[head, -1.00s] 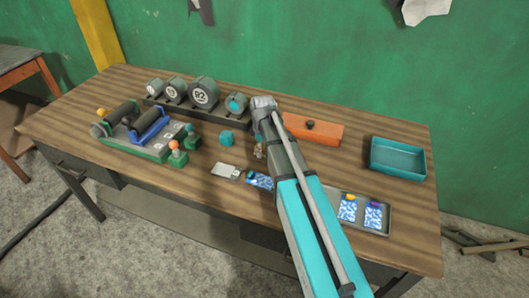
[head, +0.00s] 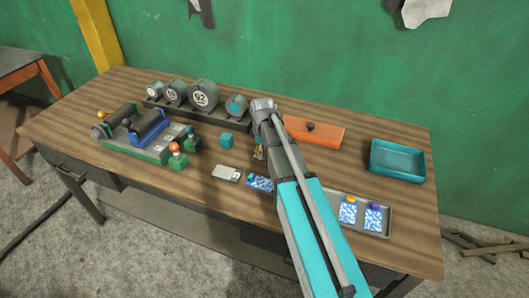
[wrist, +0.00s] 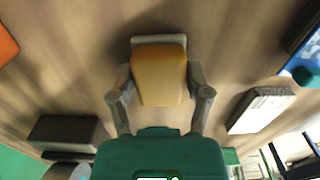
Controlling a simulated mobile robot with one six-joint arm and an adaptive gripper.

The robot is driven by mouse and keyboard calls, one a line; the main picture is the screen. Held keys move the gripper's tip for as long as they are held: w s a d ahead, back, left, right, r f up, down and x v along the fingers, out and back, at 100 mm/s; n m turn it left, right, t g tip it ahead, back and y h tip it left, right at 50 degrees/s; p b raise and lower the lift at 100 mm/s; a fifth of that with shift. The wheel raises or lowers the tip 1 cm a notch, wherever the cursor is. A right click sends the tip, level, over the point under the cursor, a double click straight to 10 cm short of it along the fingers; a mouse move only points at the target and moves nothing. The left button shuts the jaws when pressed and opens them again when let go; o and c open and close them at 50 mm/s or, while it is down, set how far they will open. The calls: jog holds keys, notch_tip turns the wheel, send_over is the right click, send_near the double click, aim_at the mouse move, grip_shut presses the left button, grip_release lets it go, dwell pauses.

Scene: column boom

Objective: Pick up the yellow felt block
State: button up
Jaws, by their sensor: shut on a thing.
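The yellow felt block (wrist: 160,76) is in the middle of the wrist view, with a pale grey layer along its far edge. My gripper (wrist: 160,95) has one finger on each side of it and is shut on it. The wooden tabletop shows around the block; I cannot tell whether the block touches it. In the head view my gripper (head: 259,152) is mostly hidden behind my arm, near the middle of the table, and the block is not clearly visible there.
An orange box (head: 314,132) and a teal tray (head: 397,160) are to the right. A dial rack (head: 200,115) stands behind. Bare tabletop lies between the orange box and tray.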

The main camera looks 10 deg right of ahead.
jog(key=shift+r, duration=0.2)
notch_tip(320, 180, up, 2)
jog(key=shift+r+p, duration=0.1)
jog(key=shift+p, duration=1.15)
jog(key=s+a+r+p, duration=0.1)
jog(key=s+r+p, duration=0.2)
jog(key=s, duration=0.1)
jog(key=s+a+r+p, duration=0.2)
jog(key=s+r+p, duration=0.2)
jog(key=s, duration=0.1)
jog(key=s+a+r+p, duration=0.1)
jog(key=s+r+p, duration=0.2)
jog(key=s, duration=0.1)
jog(key=shift+s+a+r, duration=0.15)
jog(key=shift+a+r, duration=0.05)
jog(key=shift+r, duration=0.05)
jog(key=o, duration=0.6)
jog(key=c, duration=0.4)
jog(key=shift+s, duration=0.1)
jog(key=shift+c, duration=0.2)
